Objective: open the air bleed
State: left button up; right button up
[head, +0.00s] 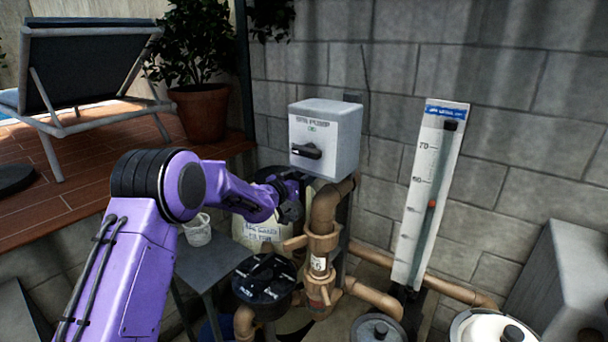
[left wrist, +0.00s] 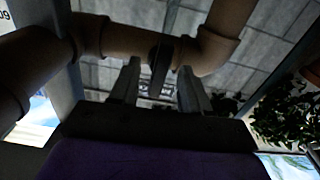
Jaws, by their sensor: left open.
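My left arm comes in from the left in the head view. Its dark gripper (head: 291,203) is beside the upright brown pipe (head: 325,207), below the grey switch box, partly hidden. In the left wrist view the two fingers of my left gripper (left wrist: 158,88) stand apart, open. A small dark upright piece (left wrist: 159,68) shows between them in front of a brown pipe (left wrist: 120,42). It may be the air bleed's handle; I cannot tell whether the fingers touch it. No air bleed is clearly identifiable in the head view. My right gripper is not in view.
A grey switch box (head: 325,137) is above the gripper. A black-topped valve (head: 264,278) and a grey stand (head: 212,258) with a white cup (head: 197,230) are below. A white gauge board (head: 428,195) leans at the right. Pipes crowd the space.

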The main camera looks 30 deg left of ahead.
pick_arm(q)
jog(key=shift+s, duration=0.1)
jog(key=s, duration=0.7)
jog(key=shift+a, duration=0.25)
jog(key=shift+w, duration=0.1)
